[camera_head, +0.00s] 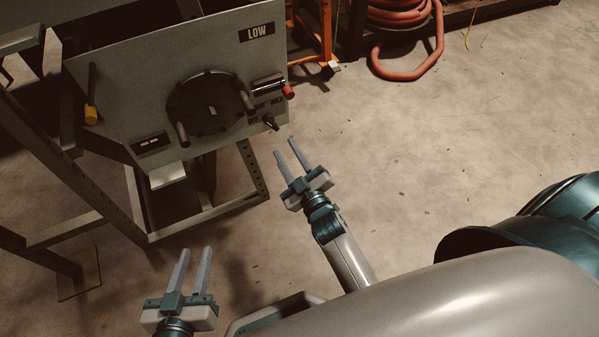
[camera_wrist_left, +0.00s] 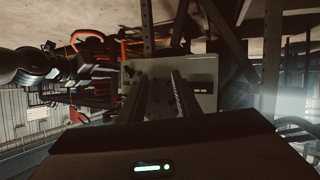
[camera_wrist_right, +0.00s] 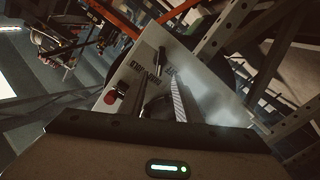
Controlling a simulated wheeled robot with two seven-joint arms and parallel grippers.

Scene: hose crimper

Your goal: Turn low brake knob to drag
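The grey panel marked LOW (camera_head: 150,75) stands at the upper left in the head view. My left gripper (camera_head: 195,251) is open and empty, lower down and well away from the panel.
A dark round wheel with pegs (camera_head: 208,105) sits mid-panel. A red-tipped part (camera_head: 288,92) sticks out above the black knob. A metal frame (camera_head: 195,217) stands below. Floor to the right is clear up to the orange hose (camera_head: 410,72).

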